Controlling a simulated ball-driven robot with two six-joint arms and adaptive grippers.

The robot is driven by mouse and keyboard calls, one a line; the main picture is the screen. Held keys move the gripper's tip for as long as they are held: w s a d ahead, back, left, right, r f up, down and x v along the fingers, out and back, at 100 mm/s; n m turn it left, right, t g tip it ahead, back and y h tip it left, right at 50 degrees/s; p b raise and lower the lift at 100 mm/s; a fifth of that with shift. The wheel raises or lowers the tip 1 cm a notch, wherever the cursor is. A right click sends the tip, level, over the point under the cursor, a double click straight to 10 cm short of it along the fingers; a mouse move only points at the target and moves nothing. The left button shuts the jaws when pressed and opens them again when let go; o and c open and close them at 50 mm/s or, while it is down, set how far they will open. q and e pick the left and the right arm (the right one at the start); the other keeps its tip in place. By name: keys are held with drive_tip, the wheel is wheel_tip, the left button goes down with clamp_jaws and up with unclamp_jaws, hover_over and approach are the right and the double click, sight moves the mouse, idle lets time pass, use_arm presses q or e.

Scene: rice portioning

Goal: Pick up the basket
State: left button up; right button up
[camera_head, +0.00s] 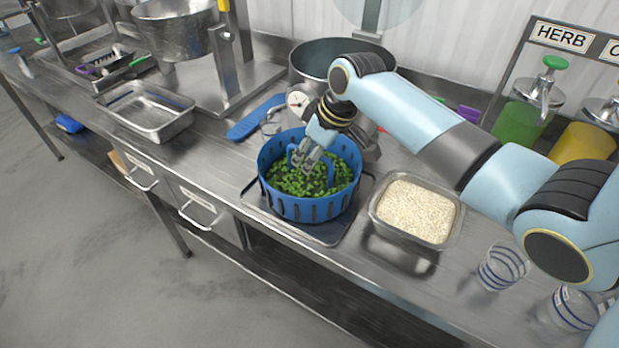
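The blue basket (309,207) stands upright on a dark flat tray (327,237) on the steel counter. It has slotted walls and holds chopped green pieces (285,181). A blue handle part (330,172) rises inside it. My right gripper (305,161) reaches down into the basket from above, its fingers close to the handle part. The fingertips are small and partly overlap the handle, so I cannot tell whether they are closed on it. My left gripper is not in view.
A clear container of rice (411,209) stands right of the basket. A large steel pot (325,58) is behind. Striped glasses (503,266) stand at the right front. A blue flat utensil (256,117) and an empty steel pan (152,110) lie to the left.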

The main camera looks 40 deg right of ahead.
clamp_jaws()
drive_tip(key=shift+w+r, duration=0.1)
drive_tip(key=shift+r, duration=0.05)
idle(0.4)
